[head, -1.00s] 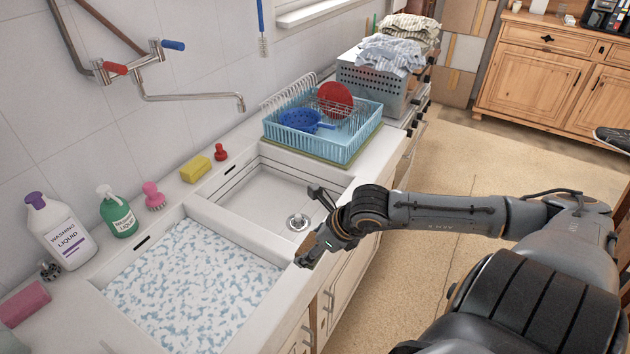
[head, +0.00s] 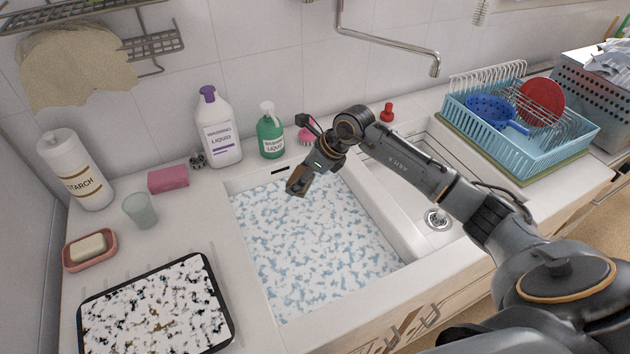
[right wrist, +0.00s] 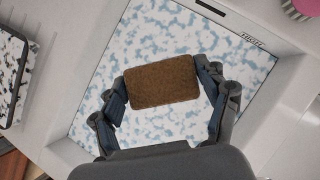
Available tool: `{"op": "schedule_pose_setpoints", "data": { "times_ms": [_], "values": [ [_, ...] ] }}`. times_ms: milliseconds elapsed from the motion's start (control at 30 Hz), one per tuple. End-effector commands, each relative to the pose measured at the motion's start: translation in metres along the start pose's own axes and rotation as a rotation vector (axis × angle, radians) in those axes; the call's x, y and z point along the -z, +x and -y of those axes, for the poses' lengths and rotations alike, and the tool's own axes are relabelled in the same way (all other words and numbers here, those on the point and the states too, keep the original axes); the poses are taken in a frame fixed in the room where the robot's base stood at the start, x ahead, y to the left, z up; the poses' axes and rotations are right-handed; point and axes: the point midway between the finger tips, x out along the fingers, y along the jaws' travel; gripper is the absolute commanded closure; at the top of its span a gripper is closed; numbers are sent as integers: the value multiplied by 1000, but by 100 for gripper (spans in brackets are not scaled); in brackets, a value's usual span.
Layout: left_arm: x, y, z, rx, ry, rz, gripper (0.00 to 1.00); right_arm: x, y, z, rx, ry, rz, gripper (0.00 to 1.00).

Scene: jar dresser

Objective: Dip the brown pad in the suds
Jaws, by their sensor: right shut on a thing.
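The brown pad (right wrist: 162,82) is held between the two fingers of my right gripper (right wrist: 162,90) in the right wrist view, with suds showing behind it. In the head view a small brown part of the pad (head: 296,187) shows at the end of my right gripper (head: 302,180). The gripper is over the back part of the suds-filled basin (head: 310,240). The pad appears above the white and blue suds; its exact height is hard to tell. My left gripper is out of view.
Washing liquid bottles (head: 218,130) (head: 270,135) and a pink brush (head: 305,134) stand on the back ledge. A pink sponge (head: 168,179), a glass (head: 140,210), a soap dish (head: 90,262) and a black-rimmed tray (head: 229,322) lie left. A dish rack (head: 560,150) stands right.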

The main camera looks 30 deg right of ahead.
Motion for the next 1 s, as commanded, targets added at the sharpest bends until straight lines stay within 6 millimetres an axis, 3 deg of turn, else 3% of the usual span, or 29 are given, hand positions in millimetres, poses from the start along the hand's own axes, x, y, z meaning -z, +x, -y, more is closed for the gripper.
{"op": "schedule_pose_setpoints", "data": {
  "times_ms": [267, 1000],
  "values": [
    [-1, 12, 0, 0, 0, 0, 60, 8, 17, -1, -4, -6, 0, 50],
    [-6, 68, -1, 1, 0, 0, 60, 57, 92, 0, -3, -4, 1, 50]
  ]
}}
